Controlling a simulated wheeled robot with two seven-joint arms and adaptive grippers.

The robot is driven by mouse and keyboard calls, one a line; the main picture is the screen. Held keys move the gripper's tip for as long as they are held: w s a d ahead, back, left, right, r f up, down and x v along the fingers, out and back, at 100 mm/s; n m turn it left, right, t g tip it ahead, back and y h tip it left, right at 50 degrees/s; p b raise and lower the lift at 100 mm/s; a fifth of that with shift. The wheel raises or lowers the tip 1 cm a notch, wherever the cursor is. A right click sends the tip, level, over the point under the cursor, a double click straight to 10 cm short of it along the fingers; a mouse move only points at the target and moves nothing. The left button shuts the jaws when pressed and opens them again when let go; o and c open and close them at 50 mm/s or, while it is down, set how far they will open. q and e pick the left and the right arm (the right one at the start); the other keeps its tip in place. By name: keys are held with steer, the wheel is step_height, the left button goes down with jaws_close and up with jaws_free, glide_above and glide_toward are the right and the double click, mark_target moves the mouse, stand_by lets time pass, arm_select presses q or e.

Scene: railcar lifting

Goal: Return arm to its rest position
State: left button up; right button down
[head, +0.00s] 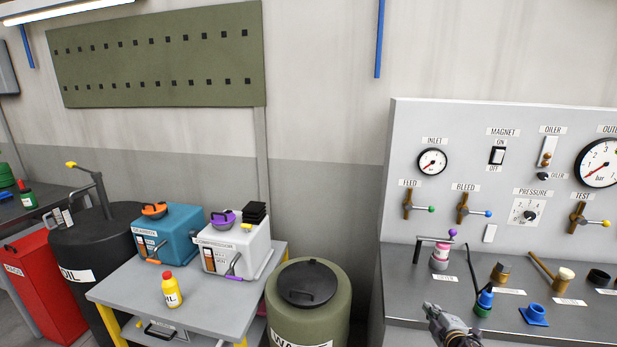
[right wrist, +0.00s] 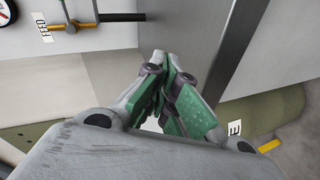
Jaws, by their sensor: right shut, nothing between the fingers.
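My right gripper (head: 434,311) shows at the bottom of the head view, in front of the grey workbench (head: 400,290) near its left front part. It is shut and empty. The gripper appears apart from the tools on the bench. My left gripper is in neither view.
The control panel (head: 462,265) rises behind the bench, with gauges, valves and switches. A green waste drum (head: 330,310) stands left. An oil bottle (head: 169,289) stands on the grey cart (head: 215,308).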

steer(key=s+a+f+m+g, duration=0.2)
steer(key=s+a+m, duration=0.25)
steer(key=s, duration=0.25)
steer(key=s+a+f+m+g, duration=0.3)
steer(key=s+a, duration=0.3)
steer(key=s, duration=0.2)
steer(key=s+a+r+m+g+y, duration=0.1)
steer(key=s+a+r+m+g, duration=0.15)
steer(key=s, duration=0.65)
steer(key=s+a+r+m+g, duration=0.1)
steer(key=s+a+m+g, duration=0.2)
steer(key=s, duration=0.6)
step_height(320, 180, down, 34)
steer(key=s+a+n+g, duration=0.1)
steer(key=s+g, duration=0.1)
steer(key=s, duration=0.1)
steer(key=s+d+f, duration=0.2)
steer(key=s+f, duration=0.8)
steer(key=s, duration=0.1)
steer(key=s+d+f, duration=0.2)
steer(key=s+f, duration=0.8)
steer(key=s, duration=0.1)
steer(key=shift+g+b, duration=0.35)
